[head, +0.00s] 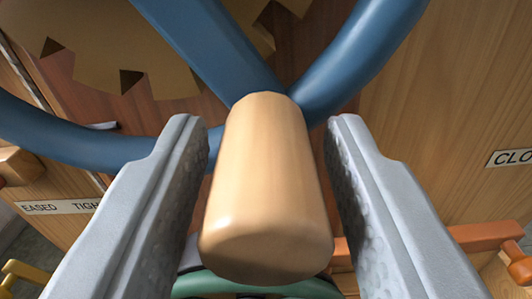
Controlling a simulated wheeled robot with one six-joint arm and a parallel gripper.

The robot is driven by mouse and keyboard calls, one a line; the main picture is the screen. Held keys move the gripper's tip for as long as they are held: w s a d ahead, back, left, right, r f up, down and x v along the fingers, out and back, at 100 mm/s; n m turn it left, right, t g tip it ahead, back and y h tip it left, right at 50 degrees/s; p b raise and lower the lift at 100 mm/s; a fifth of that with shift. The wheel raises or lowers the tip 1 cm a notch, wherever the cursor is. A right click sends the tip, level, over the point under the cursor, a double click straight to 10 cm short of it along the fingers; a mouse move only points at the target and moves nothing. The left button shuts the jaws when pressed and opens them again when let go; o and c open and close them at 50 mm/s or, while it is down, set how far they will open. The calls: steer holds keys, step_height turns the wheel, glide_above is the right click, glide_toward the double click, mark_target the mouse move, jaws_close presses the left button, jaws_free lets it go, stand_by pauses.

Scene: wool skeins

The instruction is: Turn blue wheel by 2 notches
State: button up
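The blue wheel (350,75) fills the upper part of the head view, its rim and a spoke meeting behind a light wooden handle (265,190). The handle points toward the camera. My gripper (268,195) has one grey finger on each side of the handle. A gap shows between the right finger and the handle, and a narrow gap shows at the left finger. The gripper is open around the handle. The wheel's hub and most of its rim lie outside the picture.
A brass toothed wheel (110,50) is behind the blue wheel at upper left. A label reading "EASED TIGH" (60,207) is at left, and a cut-off label "CLO" (512,158) at right. A green curved part (250,287) and an orange bar (485,236) show below.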

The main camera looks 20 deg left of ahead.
jaws_close()
steer(key=shift+d, duration=0.1)
steer(key=shift+w+d+r+n, duration=0.15)
steer(key=shift+d+r+n, duration=0.35)
steer(key=shift+n, duration=0.3)
steer(key=shift+w+d+r+n, duration=0.1)
steer(key=shift+d+r+n, duration=0.3)
steer(key=shift+n, duration=0.4)
steer(key=r+n, duration=0.1)
steer(key=d+n, duration=0.1)
steer(key=shift+w+d+r+n, duration=0.15)
steer(key=shift+d+r+n, duration=0.15)
steer(key=shift+r, duration=0.1)
steer(key=shift+w+d+r+n, duration=0.1)
steer(key=shift+d+r+n, duration=0.1)
steer(key=shift+r+n, duration=0.65)
steer(key=shift+d+r+n, duration=0.2)
steer(key=shift+r+n, duration=0.45)
steer(key=shift+n, duration=0.35)
steer(key=shift+w+d+r+n, duration=0.1)
steer(key=shift+d+r+n, duration=0.1)
steer(key=shift+r+n, duration=0.65)
